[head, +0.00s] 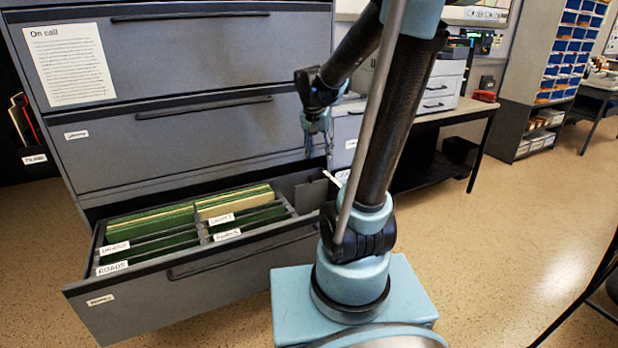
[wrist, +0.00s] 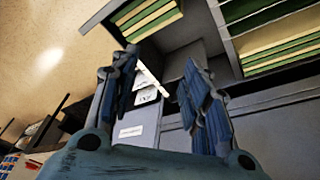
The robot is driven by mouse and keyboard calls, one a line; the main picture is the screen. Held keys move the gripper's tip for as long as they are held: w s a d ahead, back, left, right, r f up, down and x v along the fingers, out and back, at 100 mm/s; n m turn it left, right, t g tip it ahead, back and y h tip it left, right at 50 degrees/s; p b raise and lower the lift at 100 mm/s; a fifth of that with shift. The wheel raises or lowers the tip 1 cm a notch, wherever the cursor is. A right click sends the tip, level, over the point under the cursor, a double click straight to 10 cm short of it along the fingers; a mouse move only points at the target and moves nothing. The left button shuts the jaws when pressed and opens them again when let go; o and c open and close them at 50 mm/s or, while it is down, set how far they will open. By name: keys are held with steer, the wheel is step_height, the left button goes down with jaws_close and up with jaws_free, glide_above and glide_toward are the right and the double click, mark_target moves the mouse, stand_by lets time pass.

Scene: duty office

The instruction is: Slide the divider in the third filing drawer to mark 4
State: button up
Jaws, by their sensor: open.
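The third filing drawer (head: 195,285) is pulled out at the bottom of the grey cabinet. Green and cream folders (head: 180,215) with white labels fill its left and middle part. A plain grey panel (head: 310,196) stands in the emptier right part; it appears to be the divider. It also seems to show in the wrist view (wrist: 184,58). A white strip (head: 332,178) lies along the drawer's right edge; its marks are too small to read. My gripper (head: 318,146) is open and empty, pointing down above the drawer's right rear part. Its fingers (wrist: 155,85) look apart from the panel.
The closed drawer (head: 190,140) above stands just behind my gripper. A desk (head: 450,120) with a printer (head: 440,85) is to the right of the cabinet. My arm hides part of the drawer's right side. Open floor (head: 510,240) lies to the right.

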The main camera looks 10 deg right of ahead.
steer(key=w+a+f+m+h, duration=0.1)
steer(key=w+a+f+m, duration=0.1)
steer(key=w, duration=0.8)
steer(key=m, duration=0.3)
glide_toward(310, 177)
steer(key=shift+h, duration=0.3)
steer(key=x, duration=0.8)
steer(key=shift+w+a+f, duration=0.1)
steer(key=shift+f, duration=0.15)
